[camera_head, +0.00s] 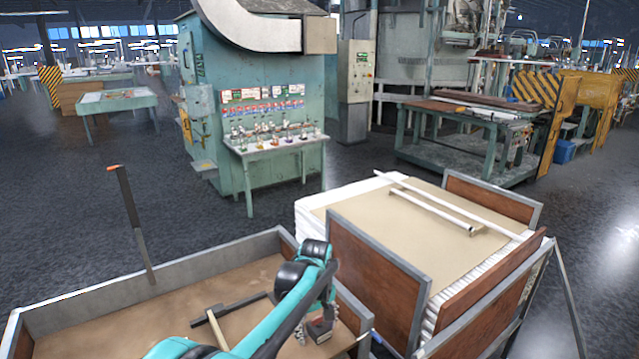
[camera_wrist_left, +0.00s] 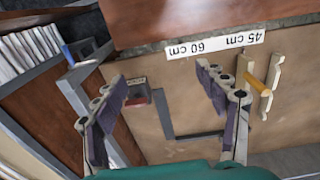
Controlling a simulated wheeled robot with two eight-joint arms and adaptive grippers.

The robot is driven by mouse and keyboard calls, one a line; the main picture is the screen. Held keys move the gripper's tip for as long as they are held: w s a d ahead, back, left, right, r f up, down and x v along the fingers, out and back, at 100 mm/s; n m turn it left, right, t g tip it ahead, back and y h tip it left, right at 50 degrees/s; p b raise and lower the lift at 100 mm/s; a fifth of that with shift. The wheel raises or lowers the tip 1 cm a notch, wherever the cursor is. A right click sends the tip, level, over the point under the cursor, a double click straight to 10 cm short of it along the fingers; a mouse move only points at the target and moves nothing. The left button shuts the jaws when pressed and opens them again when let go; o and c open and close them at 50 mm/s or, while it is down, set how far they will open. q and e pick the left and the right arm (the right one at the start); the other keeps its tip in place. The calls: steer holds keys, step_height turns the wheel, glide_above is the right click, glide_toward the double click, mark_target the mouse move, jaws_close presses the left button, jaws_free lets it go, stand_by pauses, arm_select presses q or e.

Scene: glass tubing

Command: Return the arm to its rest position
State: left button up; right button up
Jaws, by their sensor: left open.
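My left arm (camera_head: 290,305) is teal and black and reaches over the brown-floored, grey-rimmed bin (camera_head: 160,285) at the bottom of the head view. My left gripper (camera_head: 312,328) points down over the right part of this bin. In the left wrist view the left gripper (camera_wrist_left: 165,100) has its two jointed fingers wide apart, with nothing held between them. A small red and grey block (camera_wrist_left: 138,92) shows beyond the left finger; whether it is touched cannot be told. My right gripper is in neither view.
Right of the bin, a wood-sided cart (camera_head: 375,270) holds stacked tubing under a brown sheet (camera_head: 400,235). A marked "45 cm 60 cm" strip (camera_wrist_left: 213,43) shows.

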arm_select(q)
steer(key=s+a+r+m+t, duration=0.3)
steer(key=s+a+r, duration=0.6)
steer(key=s+a, duration=0.25)
steer(key=s+a+f+m+t, duration=0.2)
steer(key=s, duration=0.4)
steer(key=s+a+f+m+t, duration=0.1)
steer(key=s+a+f+t, duration=0.1)
steer(key=s, duration=0.5)
steer(key=shift+a+m, duration=0.4)
steer(key=shift+a, duration=0.4)
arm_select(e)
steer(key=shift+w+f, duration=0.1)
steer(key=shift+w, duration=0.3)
